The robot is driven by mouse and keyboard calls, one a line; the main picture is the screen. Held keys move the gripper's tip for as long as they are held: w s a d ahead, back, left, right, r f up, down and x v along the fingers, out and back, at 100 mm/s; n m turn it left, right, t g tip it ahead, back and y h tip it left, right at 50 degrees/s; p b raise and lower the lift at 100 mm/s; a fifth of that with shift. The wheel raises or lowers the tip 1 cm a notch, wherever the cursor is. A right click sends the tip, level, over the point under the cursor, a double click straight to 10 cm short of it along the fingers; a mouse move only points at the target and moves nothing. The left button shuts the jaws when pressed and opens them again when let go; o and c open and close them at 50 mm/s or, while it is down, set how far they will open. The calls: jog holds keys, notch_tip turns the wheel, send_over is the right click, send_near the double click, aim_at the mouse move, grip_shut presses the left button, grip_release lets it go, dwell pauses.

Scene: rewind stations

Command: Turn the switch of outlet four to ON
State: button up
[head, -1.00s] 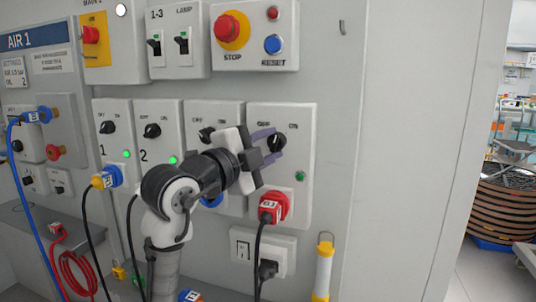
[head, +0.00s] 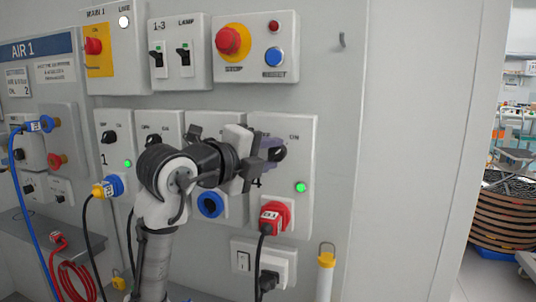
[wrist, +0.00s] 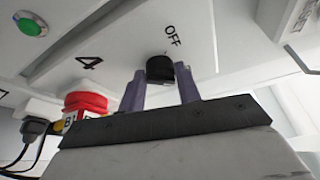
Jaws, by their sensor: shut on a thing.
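The outlet four panel (head: 305,150) is a white box with a black rotary switch (head: 280,153), OFF and ON labels and a green lamp (head: 300,187) that is brightly lit. My gripper (head: 272,150) reaches the switch from the left, and its purple fingers are shut on the knob. In the wrist view the black knob (wrist: 160,69) sits between the two fingers, with OFF above it and the 4 to its left.
A red plug (head: 270,217) with a black cable sits below the switch. A STOP button (head: 232,40) and blue RESET button (head: 274,57) are above. Outlets one and two are to the left. Bare wall lies to the right.

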dwell(0.3)
jog(key=o, duration=1)
jog(key=shift+c, duration=0.2)
jog(key=v, duration=1.3)
jog(key=shift+s+a+b, duration=0.2)
jog(key=shift+s+b, duration=0.1)
jog(key=shift+s, duration=0.05)
jog(key=shift+r, duration=0.1)
